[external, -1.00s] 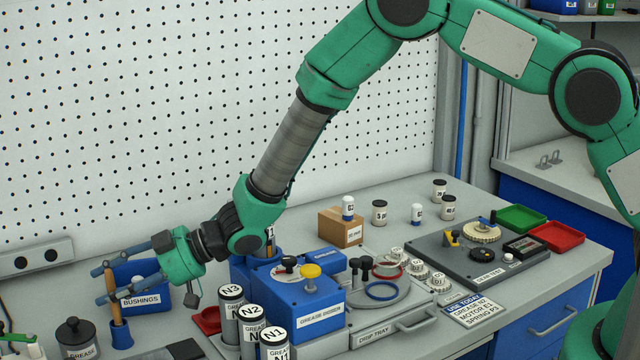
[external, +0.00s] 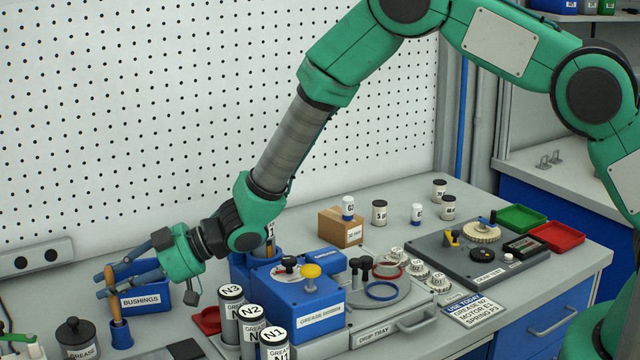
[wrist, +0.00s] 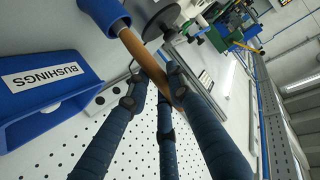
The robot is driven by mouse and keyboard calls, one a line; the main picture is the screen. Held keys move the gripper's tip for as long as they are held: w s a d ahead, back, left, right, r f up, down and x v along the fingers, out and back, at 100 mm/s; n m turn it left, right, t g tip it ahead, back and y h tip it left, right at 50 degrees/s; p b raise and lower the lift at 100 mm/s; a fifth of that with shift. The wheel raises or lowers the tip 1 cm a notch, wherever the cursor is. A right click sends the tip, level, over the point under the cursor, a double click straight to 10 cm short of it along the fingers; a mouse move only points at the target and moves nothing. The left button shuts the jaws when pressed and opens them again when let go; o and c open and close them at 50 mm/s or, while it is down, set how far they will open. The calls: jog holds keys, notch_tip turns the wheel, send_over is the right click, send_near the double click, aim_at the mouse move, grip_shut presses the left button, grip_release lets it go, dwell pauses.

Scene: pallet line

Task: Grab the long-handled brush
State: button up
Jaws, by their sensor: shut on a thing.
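The long-handled brush has an orange-brown wooden handle (external: 113,309) that stands up out of a blue cup (external: 121,335) at the left of the bench. In the wrist view the handle (wrist: 141,54) runs from the blue cup (wrist: 95,14) down to my fingers. My gripper (external: 106,283) comes in from the right, nearly level, and its blue-grey fingers are shut on the upper part of the handle. In the wrist view my gripper (wrist: 155,92) has fingers on both sides of the handle. The brush's lower end is hidden in the cup.
A blue bin labelled BUSHINGS (external: 146,299) stands close behind my fingers. A grease jar (external: 75,338) is left of the cup. Grease cartridges (external: 231,312) and a blue grease dispenser (external: 303,306) stand to the right. A pegboard wall (external: 120,130) rises behind.

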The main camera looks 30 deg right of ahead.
notch_tip(320, 180, up, 10)
jog(key=shift+f+p, duration=0.25)
jog(key=shift+p, duration=0.25)
dwell(0.6)
